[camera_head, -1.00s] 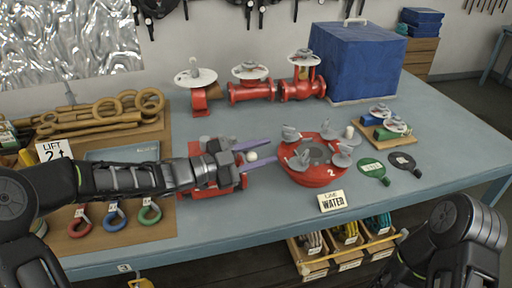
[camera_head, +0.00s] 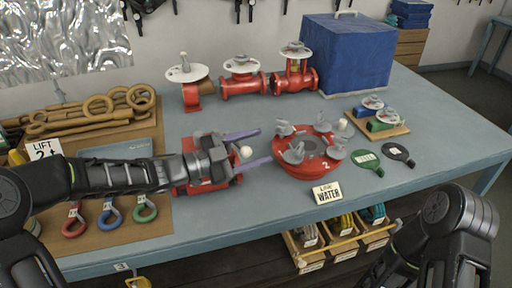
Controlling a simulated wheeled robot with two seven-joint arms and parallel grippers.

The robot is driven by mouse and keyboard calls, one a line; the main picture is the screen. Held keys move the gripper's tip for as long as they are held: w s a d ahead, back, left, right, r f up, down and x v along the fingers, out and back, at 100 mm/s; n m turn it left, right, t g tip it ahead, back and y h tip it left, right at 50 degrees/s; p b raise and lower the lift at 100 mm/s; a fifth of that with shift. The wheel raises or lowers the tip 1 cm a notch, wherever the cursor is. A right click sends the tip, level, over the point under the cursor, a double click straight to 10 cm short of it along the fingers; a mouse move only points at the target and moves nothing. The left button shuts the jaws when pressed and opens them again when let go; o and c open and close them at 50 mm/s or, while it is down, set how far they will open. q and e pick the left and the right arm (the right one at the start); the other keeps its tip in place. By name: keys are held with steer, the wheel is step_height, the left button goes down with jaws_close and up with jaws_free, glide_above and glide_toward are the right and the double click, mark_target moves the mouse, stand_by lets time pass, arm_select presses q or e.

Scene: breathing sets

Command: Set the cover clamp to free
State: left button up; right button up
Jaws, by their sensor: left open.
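A red fixture (camera_head: 190,188) stands on the bench, mostly hidden under my left gripper. A white ball knob (camera_head: 246,151) shows at its right side. My left gripper (camera_head: 265,145) is open, its two purple fingers pointing right. The knob appears between the fingers in the picture; I cannot tell whether they touch it. To the right, a round red cover (camera_head: 301,169) marked 2 has several grey wing-shaped clamps (camera_head: 294,154) around its rim. I cannot tell which part is the cover clamp. My right arm is at lower right; its gripper is out of view.
A "LINE WATER" sign (camera_head: 327,192) stands in front of the red cover. Red valves (camera_head: 241,82) and a blue box (camera_head: 345,55) stand behind. Green (camera_head: 366,163) and black (camera_head: 398,154) paddles lie right. A board with ring bolts (camera_head: 100,105) is at left.

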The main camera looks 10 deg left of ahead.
arm_select(q)
steer(key=shift+r, duration=0.1)
steer(key=b+v, duration=0.1)
steer(key=v, duration=0.7)
steer(key=shift+b, duration=0.35)
steer(key=shift+w+d, duration=0.1)
